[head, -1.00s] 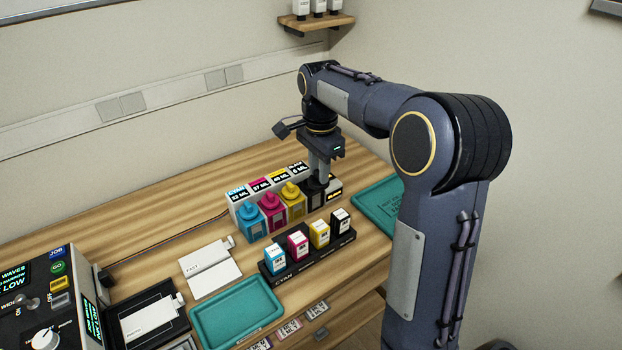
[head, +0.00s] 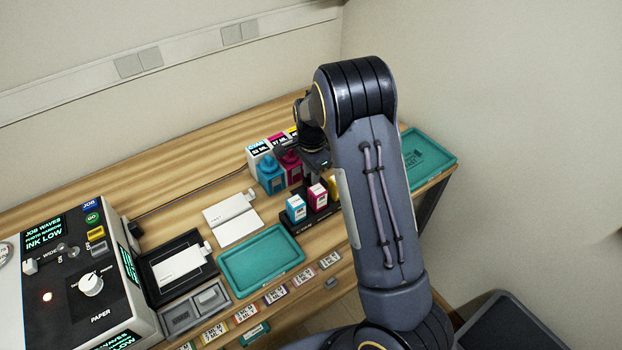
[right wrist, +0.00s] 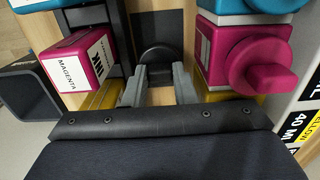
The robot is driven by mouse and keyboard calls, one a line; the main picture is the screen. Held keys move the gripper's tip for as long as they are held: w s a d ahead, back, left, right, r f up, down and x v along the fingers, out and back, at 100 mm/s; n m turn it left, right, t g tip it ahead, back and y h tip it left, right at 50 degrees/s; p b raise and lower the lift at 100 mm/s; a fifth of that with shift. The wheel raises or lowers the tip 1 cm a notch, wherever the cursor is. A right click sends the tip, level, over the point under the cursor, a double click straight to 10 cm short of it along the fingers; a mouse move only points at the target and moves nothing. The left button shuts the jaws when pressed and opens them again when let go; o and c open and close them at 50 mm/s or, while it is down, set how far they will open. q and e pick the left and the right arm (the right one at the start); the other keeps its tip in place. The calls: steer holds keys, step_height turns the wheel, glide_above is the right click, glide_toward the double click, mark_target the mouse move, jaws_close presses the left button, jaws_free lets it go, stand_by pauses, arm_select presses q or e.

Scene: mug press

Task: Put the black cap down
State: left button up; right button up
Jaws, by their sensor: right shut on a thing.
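The black cap (right wrist: 158,60) shows in the right wrist view as a dark rounded piece between the fingertips of my right gripper (right wrist: 159,74), which is shut on it. A magenta cartridge (right wrist: 88,55) is to the left of the fingers and a magenta bottle (right wrist: 245,62) to the right. In the head view my right arm hides the cap, the fingertips and the black bottle. My left gripper is not in view.
In the head view a cyan bottle (head: 271,174) and a cyan cartridge (head: 296,208) stand close to my right wrist. A teal tray (head: 262,262) lies in front, another teal tray (head: 428,158) at the right. White pads and the control box (head: 75,270) are at left.

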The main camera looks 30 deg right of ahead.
steer(key=shift+f, duration=1.35)
steer(key=shift+f, duration=0.15)
steer(key=o, duration=0.7)
steer(key=shift+c, duration=0.2)
